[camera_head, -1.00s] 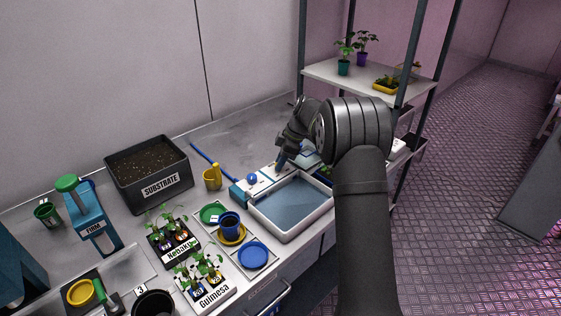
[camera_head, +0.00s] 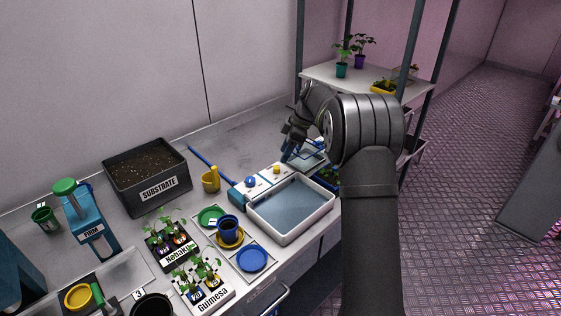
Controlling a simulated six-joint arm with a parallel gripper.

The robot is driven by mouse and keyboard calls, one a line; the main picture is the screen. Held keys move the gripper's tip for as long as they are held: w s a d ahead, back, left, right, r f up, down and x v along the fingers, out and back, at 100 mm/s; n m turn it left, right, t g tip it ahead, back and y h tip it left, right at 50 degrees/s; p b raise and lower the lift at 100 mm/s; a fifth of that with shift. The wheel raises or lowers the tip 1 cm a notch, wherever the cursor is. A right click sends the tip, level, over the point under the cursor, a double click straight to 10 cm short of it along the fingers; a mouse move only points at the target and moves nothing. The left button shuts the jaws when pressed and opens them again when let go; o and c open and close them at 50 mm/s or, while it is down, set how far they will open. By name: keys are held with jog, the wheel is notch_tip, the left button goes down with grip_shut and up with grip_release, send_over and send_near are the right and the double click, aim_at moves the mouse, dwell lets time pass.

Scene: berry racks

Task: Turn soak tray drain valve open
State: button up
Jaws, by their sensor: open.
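The soak tray (camera_head: 312,226) is a white-rimmed basin of blue-grey water on the bench. A white panel (camera_head: 263,179) with two knobs runs along its back edge. A blue knob (camera_head: 250,181) sits on the left part and a yellow knob (camera_head: 277,169) on the right part. I cannot tell which knob is the drain valve, or how far either is turned. My gripper (camera_head: 286,157) is open and empty. It appears just behind and above the yellow knob, apart from it. My arm hides the area right of the tray.
A blue cup (camera_head: 228,228), saucers and seedling trays lie left of the soak tray. A shelf rack (camera_head: 357,74) with plants rises behind my arm.

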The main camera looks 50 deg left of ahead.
aim_at(277, 167)
jog(key=v, duration=1.1)
jog(key=shift+r, duration=0.2)
jog(key=shift+d, duration=0.15)
jog(key=x, duration=1.7)
jog(key=shift+s+f, duration=0.1)
jog(key=shift+f, duration=0.05)
